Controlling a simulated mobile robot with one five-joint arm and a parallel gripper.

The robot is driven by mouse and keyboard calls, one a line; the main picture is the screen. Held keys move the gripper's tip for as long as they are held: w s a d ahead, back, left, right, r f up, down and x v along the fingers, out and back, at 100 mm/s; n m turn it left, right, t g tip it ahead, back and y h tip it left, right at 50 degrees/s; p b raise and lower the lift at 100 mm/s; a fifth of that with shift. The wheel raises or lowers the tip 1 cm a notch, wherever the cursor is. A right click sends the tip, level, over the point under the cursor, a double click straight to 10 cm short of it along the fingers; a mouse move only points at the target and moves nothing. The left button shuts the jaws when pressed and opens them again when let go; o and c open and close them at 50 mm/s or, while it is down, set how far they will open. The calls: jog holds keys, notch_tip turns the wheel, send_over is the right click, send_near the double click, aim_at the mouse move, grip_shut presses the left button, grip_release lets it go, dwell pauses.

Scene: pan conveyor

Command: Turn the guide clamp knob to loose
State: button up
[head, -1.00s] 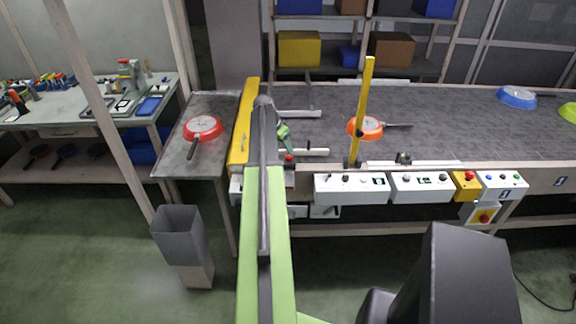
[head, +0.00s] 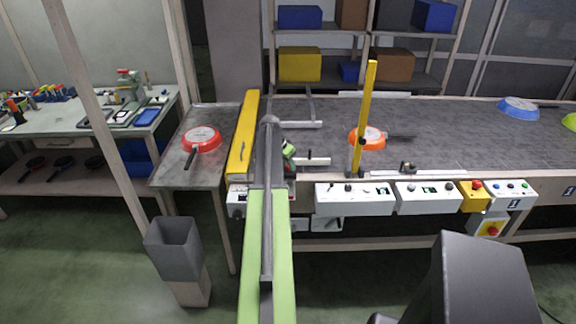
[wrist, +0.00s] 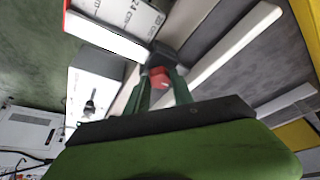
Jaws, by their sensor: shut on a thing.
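The guide clamp knob (wrist: 159,78) is red and sits on a dark clamp block in the wrist view, beside a white guide rail (wrist: 228,55). My gripper (wrist: 160,84) has its green fingers on both sides of the knob and is shut on it. In the head view my gripper (head: 288,151) is at the near left end of the conveyor, and the knob is hidden there behind it and my arm. A white size scale (wrist: 125,14) with "24 cm" and "28" shows near the clamp. I cannot read the knob's setting.
An orange pan (head: 368,138) lies on the conveyor (head: 450,143) beside a yellow upright post (head: 364,110). A yellow barrier (head: 243,135) stands left of my arm. A red pan (head: 201,139) lies on the side table (head: 170,172). Control boxes (head: 354,199) line the front.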

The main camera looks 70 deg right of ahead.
jog(key=shift+a, duration=0.15)
grip_shut()
jog(key=n, duration=0.1)
jog(key=n+t, duration=0.1)
jog(key=n, duration=0.1)
jog(key=shift+s+n, duration=0.25)
jog(key=shift+n, duration=0.15)
jog(key=n+t, duration=0.2)
jog(key=n, duration=0.3)
jog(key=shift+s, duration=0.15)
jog(key=n, duration=0.2)
jog(key=n+t+y, duration=0.1)
jog(key=n, duration=0.1)
jog(key=n+t, duration=0.1)
jog(key=shift+s+d+n, duration=0.15)
jog(key=shift+d+n, duration=0.15)
jog(key=shift+n, duration=0.1)
jog(key=n, duration=0.2)
jog(key=n+t+y, duration=0.1)
jog(key=n, duration=0.1)
jog(key=shift+d+y, duration=0.1)
jog(key=shift+y, duration=0.2)
jog(key=shift+s+n, duration=0.1)
jog(key=shift+n, duration=0.2)
